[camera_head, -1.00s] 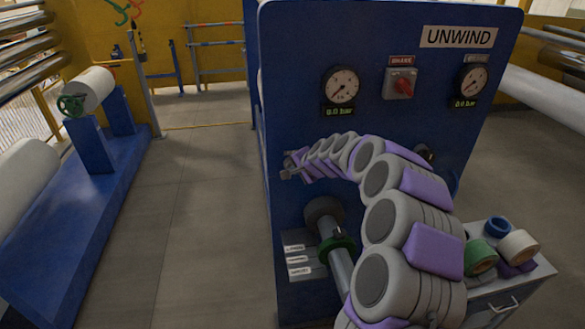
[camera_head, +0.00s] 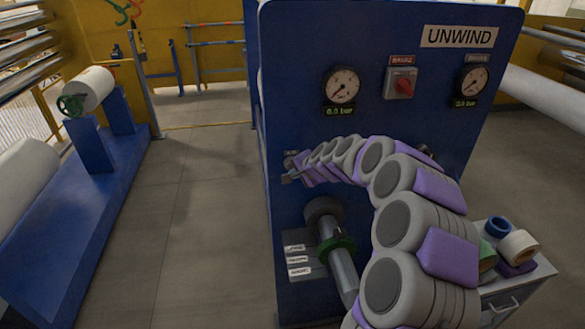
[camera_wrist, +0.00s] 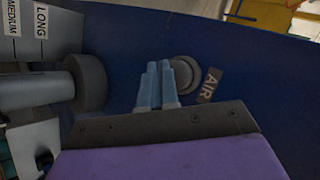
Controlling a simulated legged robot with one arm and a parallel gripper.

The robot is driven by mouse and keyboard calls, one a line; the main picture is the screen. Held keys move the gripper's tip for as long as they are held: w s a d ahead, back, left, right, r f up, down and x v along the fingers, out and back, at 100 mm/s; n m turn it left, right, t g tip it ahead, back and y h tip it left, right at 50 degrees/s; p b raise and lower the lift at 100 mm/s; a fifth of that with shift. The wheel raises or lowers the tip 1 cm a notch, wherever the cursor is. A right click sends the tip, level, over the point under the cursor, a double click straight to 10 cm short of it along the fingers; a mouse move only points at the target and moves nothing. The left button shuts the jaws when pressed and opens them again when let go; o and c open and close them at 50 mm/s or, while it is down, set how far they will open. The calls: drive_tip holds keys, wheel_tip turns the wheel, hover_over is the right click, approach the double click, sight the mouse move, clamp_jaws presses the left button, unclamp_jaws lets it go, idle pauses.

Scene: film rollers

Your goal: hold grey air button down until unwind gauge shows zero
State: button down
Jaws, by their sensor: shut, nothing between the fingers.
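The grey round air button (camera_wrist: 185,70) is on the blue panel beside the AIR label (camera_wrist: 210,85) in the wrist view. My gripper (camera_wrist: 159,68) is shut and empty, its pale blue fingers just left of the button and overlapping its left edge. I cannot tell whether they touch it. In the head view my gripper (camera_head: 288,169) is at the panel's left edge and the button cannot be made out. Two round gauges, left (camera_head: 341,85) and right (camera_head: 472,82), sit under the UNWIND sign (camera_head: 458,36).
A red rotary switch (camera_head: 401,83) sits between the gauges. A grey shaft with a green collar (camera_head: 337,247) sticks out below my arm, close to it. A cabinet with tape rolls (camera_head: 516,246) stands at right. The floor left of the panel is clear.

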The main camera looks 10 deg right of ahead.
drive_tip(key=shift+s, duration=0.2)
drive_tip(key=shift+s, duration=2.45)
drive_tip(key=s+a+n+g+b, duration=0.2)
drive_tip(key=s+a+n+g, duration=0.15)
drive_tip(key=s, duration=0.75)
drive_tip(key=s+a+n+g+b, duration=0.25)
drive_tip(key=s+a+n, duration=0.2)
drive_tip(key=s, duration=0.65)
drive_tip(key=s+d+f+n+g+h+b, duration=0.1)
drive_tip(key=s+d+f, duration=0.1)
drive_tip(key=s, duration=0.7)
drive_tip(key=s+d+f+n+g+h+b, duration=0.1)
drive_tip(key=s+d+f+g+b, duration=0.1)
drive_tip(key=s, duration=0.8)
drive_tip(key=s+d+f+n+g+h+b, duration=0.1)
drive_tip(key=s+d+f, duration=0.1)
drive_tip(key=s, duration=0.7)
drive_tip(key=shift+s+d+f+g+h+b, duration=0.15)
drive_tip(key=shift+s+d+g+h+b, duration=0.2)
drive_tip(key=shift+d, duration=0.55)
